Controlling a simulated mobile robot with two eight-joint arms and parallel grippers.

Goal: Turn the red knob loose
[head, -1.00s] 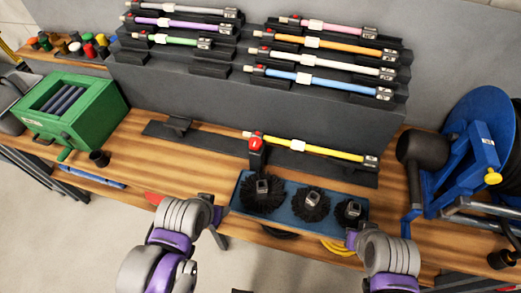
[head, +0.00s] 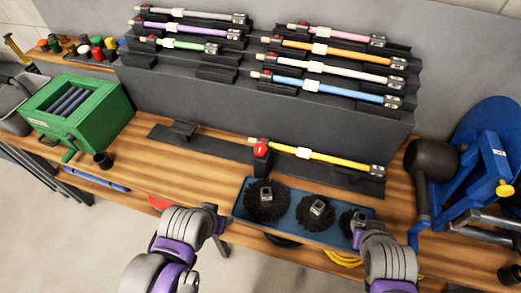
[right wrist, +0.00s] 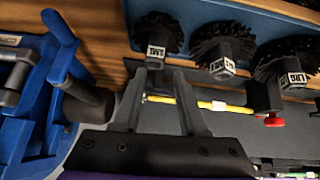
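The red knob (head: 261,151) sits on a dark clamp at the left part of a yellow rod (head: 325,157), which lies along a black rack on the bench. In the right wrist view the red knob (right wrist: 275,121) shows at right, beside the yellow rod (right wrist: 235,108). My right gripper (head: 357,232) is over the right end of the blue brush tray, away from the knob.
A blue tray (head: 290,223) with three black round brushes lies in front of the rod. A green box (head: 75,110) stands at left, and a blue reel (head: 490,155) at right. Several coloured rods rest on the stepped grey rack behind. Bare wood (head: 190,165) lies left of the tray.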

